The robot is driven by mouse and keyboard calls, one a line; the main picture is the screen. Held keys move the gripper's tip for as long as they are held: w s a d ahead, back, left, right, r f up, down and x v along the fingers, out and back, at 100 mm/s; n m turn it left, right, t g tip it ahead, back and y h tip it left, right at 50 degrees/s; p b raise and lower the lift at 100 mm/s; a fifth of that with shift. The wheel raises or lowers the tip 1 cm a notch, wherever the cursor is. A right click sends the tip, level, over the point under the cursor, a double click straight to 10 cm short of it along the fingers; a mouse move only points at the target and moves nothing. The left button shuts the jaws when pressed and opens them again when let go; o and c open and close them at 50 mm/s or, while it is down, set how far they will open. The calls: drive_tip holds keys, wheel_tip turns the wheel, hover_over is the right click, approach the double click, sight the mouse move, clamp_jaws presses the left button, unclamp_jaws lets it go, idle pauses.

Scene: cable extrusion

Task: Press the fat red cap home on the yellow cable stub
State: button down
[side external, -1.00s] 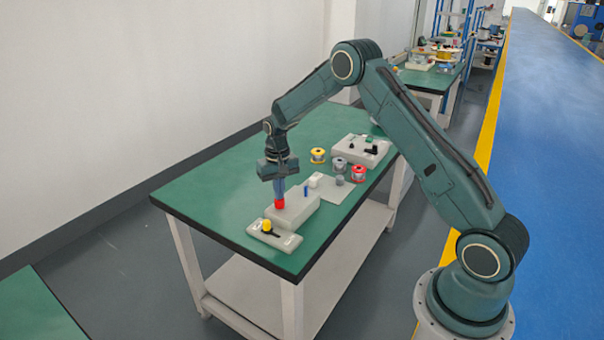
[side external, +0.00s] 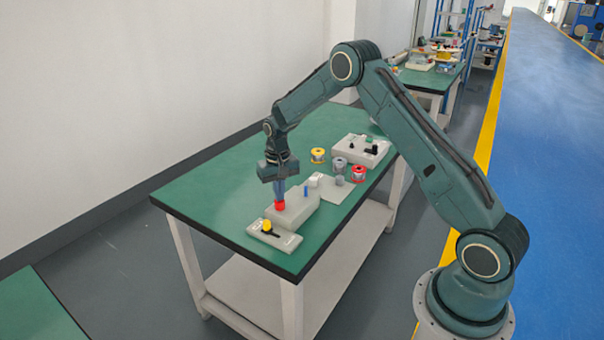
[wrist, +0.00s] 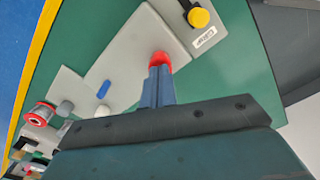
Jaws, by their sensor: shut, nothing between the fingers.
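The fat red cap (side external: 280,205) sits upright on the pale block (side external: 305,211). My gripper (side external: 279,196) points straight down with its blue fingers together, the tips at the top of the cap. In the wrist view the fingertips (wrist: 160,70) meet the near side of the red cap (wrist: 160,59), with nothing seen between them. The cap and fingers hide whatever is beneath, so I see no yellow cable stub there. I cannot tell how low the cap sits.
A light plate (side external: 275,236) with a yellow knob (side external: 266,225) lies in front of the block. Spools, including a yellow one (side external: 318,155) and a red one (side external: 358,174), stand behind. The green table (side external: 200,190) is clear at left.

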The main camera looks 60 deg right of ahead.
drive_tip(key=shift+r, duration=3.45)
drive_tip(key=s+a+r+n+t, duration=0.1)
drive_tip(key=s+a+r, duration=0.5)
drive_tip(key=r, duration=0.4)
drive_tip(key=s+a+r+n+t, duration=0.2)
drive_tip(key=s+a+r, duration=0.2)
drive_tip(key=s+r, duration=0.45)
drive_tip(key=s+a+r+n+t, duration=0.1)
drive_tip(key=s+a, duration=0.1)
drive_tip(key=s, duration=0.8)
drive_tip(key=s+a+r+n+t, duration=0.1)
drive_tip(key=s+a+n, duration=0.1)
drive_tip(key=s, duration=0.7)
drive_tip(key=shift+s+a+t, duration=0.3)
drive_tip(key=shift+s+a, duration=0.1)
drive_tip(key=shift+a, duration=0.2)
